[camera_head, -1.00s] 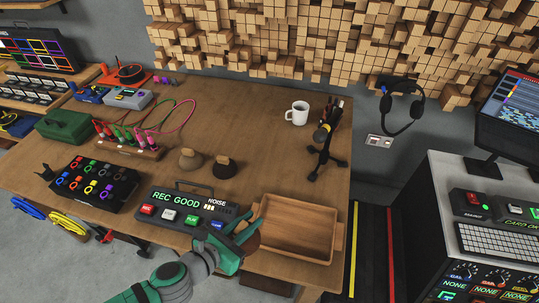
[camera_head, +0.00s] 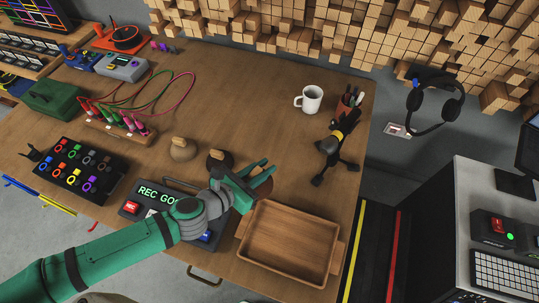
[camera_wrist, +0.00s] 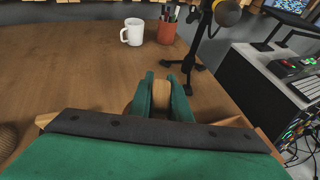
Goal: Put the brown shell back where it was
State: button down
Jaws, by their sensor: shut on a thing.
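My gripper (camera_head: 258,173) is shut on the brown shell (camera_head: 264,187), a reddish-brown dome mostly hidden by the fingers. In the wrist view my gripper (camera_wrist: 162,97) has its two green fingers on either side of the shell's wooden handle (camera_wrist: 162,92). The shell appears held near the back left corner of the wooden tray (camera_head: 290,240); its height above the table is hard to tell. The tray is empty. A tan shell (camera_head: 183,149) and a dark shell (camera_head: 219,161) sit on the table to the left, knobs up.
The sound box with lit buttons (camera_head: 131,207) lies below my arm. A white mug (camera_head: 309,99), a pen cup (camera_head: 349,101) and a black microphone stand (camera_head: 333,150) stand behind the tray. A cable board (camera_head: 118,126) is at left. The table behind the shells is clear.

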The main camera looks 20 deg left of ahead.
jog(key=w+f, duration=0.2)
jog(key=w, duration=0.1)
jog(key=w+a+f, duration=0.1)
jog(key=w+f, duration=0.2)
jog(key=w, duration=0.1)
jog(key=w+f, duration=0.3)
jog(key=w, duration=0.1)
jog(key=shift+w+a, duration=0.2)
jog(key=shift+a, duration=0.1)
jog(key=shift+w+f, duration=0.45)
jog(key=shift+f, duration=0.15)
jog(key=shift+w+a+f, duration=0.1)
jog(key=shift+f, duration=1.5)
jog(key=c, duration=1.6)
grip_release()
jog(key=shift+f, duration=0.1)
jog(key=shift+c, duration=0.2)
